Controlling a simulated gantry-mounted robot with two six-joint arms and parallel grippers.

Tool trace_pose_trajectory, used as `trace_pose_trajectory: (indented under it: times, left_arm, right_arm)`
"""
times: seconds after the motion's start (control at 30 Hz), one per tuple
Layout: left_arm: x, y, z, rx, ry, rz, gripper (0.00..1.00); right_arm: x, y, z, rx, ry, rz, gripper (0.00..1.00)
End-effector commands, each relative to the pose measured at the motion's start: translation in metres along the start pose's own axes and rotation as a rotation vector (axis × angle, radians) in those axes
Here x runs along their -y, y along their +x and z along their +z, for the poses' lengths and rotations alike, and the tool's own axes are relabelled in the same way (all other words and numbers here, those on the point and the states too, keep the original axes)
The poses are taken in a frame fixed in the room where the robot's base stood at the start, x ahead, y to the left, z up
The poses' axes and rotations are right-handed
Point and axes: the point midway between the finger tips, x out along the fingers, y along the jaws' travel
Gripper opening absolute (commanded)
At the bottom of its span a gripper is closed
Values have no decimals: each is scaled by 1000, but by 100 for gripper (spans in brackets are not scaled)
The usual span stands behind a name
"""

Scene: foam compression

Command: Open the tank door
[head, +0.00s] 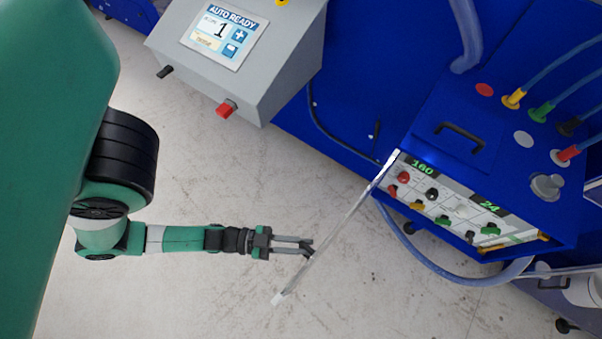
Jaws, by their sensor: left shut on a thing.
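The tank door (340,222) shows almost edge-on as a thin, pale silver strip. It stands out from the blue tank cabinet (455,120), running from the cabinet's front left corner down and left over the floor. My left gripper (307,247) comes in from the left and is shut on a small dark part on the door's left face, which looks like its handle. The fingers largely hide this part. My right gripper is not in view.
A grey console with a lit screen (224,35) and a red knob (227,108) stands at the upper left. The cabinet front carries a panel of coloured knobs (445,210). A blue hose (425,264) loops low in front of it. Bare floor (200,170) lies around the door.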

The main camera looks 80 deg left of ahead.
Motion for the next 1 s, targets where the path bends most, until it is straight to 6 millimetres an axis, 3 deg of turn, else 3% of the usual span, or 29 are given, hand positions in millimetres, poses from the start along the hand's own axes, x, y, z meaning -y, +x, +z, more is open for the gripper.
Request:
trace_pose_trajectory:
  times: [0.13, 0.17, 0.3, 0.73, 0.93, 1.0]
  left_arm:
    - [0, 0, 0, -1, 0, 0, 0]
    - [0, 0, 0, -1, 0, 0, 21]
    - [0, 0, 0, -1, 0, 0, 46]
    - [-2, -7, 0, -5, 0, 6, 47]
    - [-2, -29, 3, 1, -2, 9, 47]
    - [-1, -48, 4, 8, 0, 4, 47]
  right_arm:
    - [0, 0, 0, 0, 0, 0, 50]
    - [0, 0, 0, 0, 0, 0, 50]
    - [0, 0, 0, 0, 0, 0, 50]
    - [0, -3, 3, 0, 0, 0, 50]
    - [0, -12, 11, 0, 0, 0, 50]
    - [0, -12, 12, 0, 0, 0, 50]
